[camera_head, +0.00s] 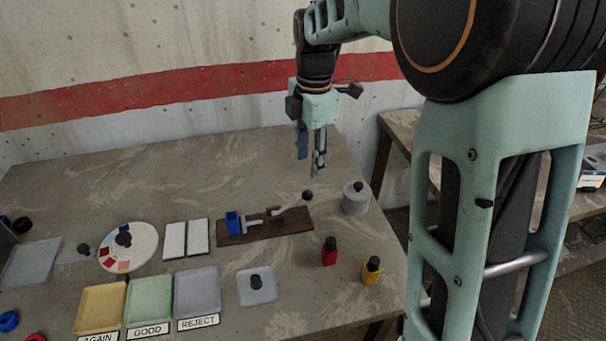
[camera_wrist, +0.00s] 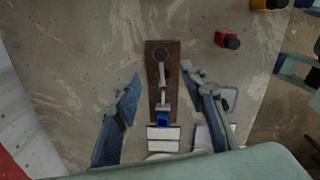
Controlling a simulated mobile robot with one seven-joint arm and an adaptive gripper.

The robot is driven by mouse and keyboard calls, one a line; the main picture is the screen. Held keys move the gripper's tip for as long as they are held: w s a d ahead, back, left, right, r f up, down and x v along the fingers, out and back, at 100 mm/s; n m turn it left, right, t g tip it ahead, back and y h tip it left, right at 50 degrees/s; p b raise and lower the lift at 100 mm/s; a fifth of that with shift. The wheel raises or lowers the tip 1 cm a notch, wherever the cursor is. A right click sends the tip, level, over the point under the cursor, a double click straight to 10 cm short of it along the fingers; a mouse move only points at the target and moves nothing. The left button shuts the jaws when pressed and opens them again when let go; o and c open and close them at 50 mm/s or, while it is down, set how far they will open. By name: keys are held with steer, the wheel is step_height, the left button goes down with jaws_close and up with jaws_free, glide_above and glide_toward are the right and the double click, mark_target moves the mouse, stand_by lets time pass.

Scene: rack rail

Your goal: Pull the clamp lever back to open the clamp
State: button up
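The clamp (camera_head: 276,212) is a light grey metal mechanism on a dark brown board (camera_head: 290,224). Its lever (camera_head: 292,204) slants up to the right and ends in a black knob (camera_head: 307,195). A blue block (camera_head: 233,223) stands at the board's left end, close to the clamp's grey plunger. My gripper (camera_head: 309,168) hangs above the table behind the knob, apart from it. In the wrist view my gripper (camera_wrist: 160,74) is open and empty, with the knob (camera_wrist: 160,54) below and between the fingertips in the picture. The blue block (camera_wrist: 162,119) also shows there.
A grey cylinder with a black knob (camera_head: 356,199) stands just right of the board. Red (camera_head: 329,252) and yellow (camera_head: 371,271) bottles stand in front. Two white tiles (camera_head: 186,240) lie left of the board, with labelled trays (camera_head: 197,293) nearer. The table behind is clear.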

mark_target(307, 191)
steer(key=f, duration=1)
steer(key=shift+w+a+f, duration=0.15)
steer(key=shift+w+f, duration=0.1)
steer(key=shift+f, duration=0.15)
jaws_close()
